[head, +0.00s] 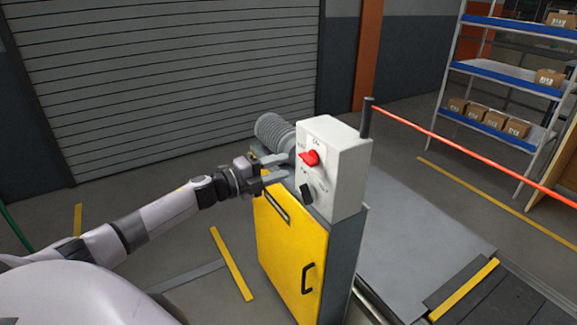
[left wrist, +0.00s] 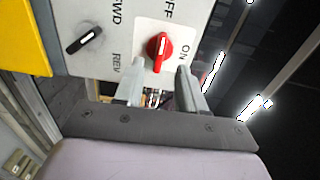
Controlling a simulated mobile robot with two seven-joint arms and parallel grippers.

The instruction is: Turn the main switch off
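The main switch is a red rotary knob (head: 309,157) on the front of a pale grey control box (head: 345,165). In the left wrist view the red knob (left wrist: 158,48) has a white mark, with OFF printed above it and ON to its right. I cannot tell for certain which label it points at. My left gripper (head: 287,167) is open and empty, facing the box front just left of the knob. In the left wrist view its fingertips (left wrist: 161,68) lie to either side of the knob's lower end, with no clear contact. My right gripper is out of view.
A black selector (head: 307,193) marked FWD and REV sits below the red knob. The box stands on a yellow-doored cabinet (head: 290,250). A black post with a red bar (head: 470,150) is behind right; a shelf rack (head: 510,75) stands farther back.

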